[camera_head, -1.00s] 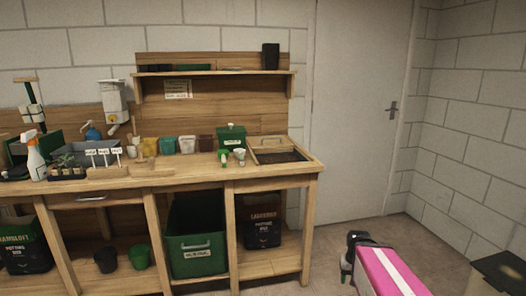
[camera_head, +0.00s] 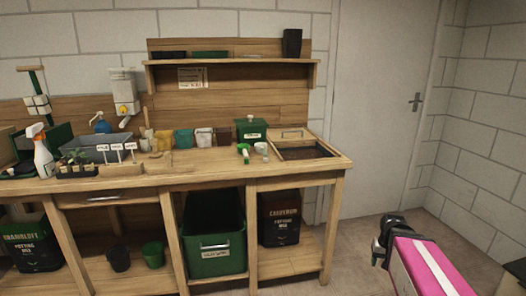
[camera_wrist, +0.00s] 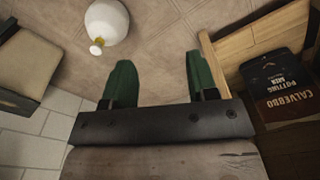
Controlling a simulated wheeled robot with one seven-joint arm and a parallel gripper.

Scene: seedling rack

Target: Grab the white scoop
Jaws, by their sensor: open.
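I cannot make out a clear white scoop. A small white item (camera_head: 262,148) stands on the bench top beside a green-handled tool (camera_head: 243,152), left of the soil bin; its shape is too small to tell. My gripper (camera_wrist: 160,80) is open, with its two green fingers wide apart and nothing between them. In the head view my gripper's dark end (camera_head: 388,240) is at the lower right, well away from the bench.
The wooden bench (camera_head: 215,181) holds a soil bin (camera_head: 338,158), a green box (camera_head: 252,131), several pots and a spray bottle (camera_head: 42,155). A rounded white object (camera_wrist: 106,22) is on the tiled floor. Floor right of the bench is open before the door (camera_head: 382,110).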

